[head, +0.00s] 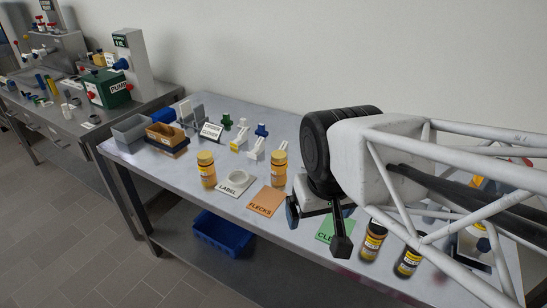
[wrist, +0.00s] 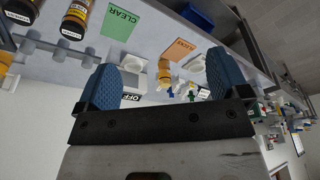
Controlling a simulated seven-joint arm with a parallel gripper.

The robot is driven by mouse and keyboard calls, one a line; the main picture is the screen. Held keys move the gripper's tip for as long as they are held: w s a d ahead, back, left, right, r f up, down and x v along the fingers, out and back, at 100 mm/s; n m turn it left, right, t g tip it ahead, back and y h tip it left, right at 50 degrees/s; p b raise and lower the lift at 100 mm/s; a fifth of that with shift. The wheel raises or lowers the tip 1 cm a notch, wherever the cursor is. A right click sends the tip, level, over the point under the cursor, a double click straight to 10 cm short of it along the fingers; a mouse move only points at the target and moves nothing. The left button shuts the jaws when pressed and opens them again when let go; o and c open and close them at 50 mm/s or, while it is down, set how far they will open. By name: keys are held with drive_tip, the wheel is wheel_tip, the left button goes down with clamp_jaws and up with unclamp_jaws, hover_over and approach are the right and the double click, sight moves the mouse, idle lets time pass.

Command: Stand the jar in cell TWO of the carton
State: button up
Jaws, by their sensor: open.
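Two amber jars with orange contents stand on the bench, the left jar (head: 206,172) and the right jar (head: 279,172). Two dark jars with yellow labels, one (head: 373,240) and another (head: 408,262), stand at the front right. They also show at the top left of the wrist view (wrist: 75,18). I cannot tell which jar is meant. My gripper (head: 317,226) is open and empty, above the bench by the green CLEAR card (head: 330,232). In the wrist view nothing is between its blue fingers (wrist: 160,62). No carton with a readable TWO is visible; my arm hides part of the right side.
A brown open box (head: 167,137) and a grey bin (head: 130,128) stand at far left. A white OFF device (wrist: 130,80) is near my gripper. A blue crate (head: 222,233) sits below.

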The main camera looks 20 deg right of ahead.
drive_tip(key=w+r+m, duration=0.1)
drive_tip(key=w+m, duration=0.2)
drive_tip(key=w, duration=0.8)
drive_tip(key=m+g, duration=0.3)
drive_tip(key=m, duration=0.7)
hover_over(279, 154)
wheel_tip(279, 154, down, 14)
drive_tip(key=shift+a+f, duration=0.1)
drive_tip(key=shift+w+f, duration=0.1)
drive_tip(key=shift+f, duration=0.05)
drive_tip(key=shift+f, duration=1.25)
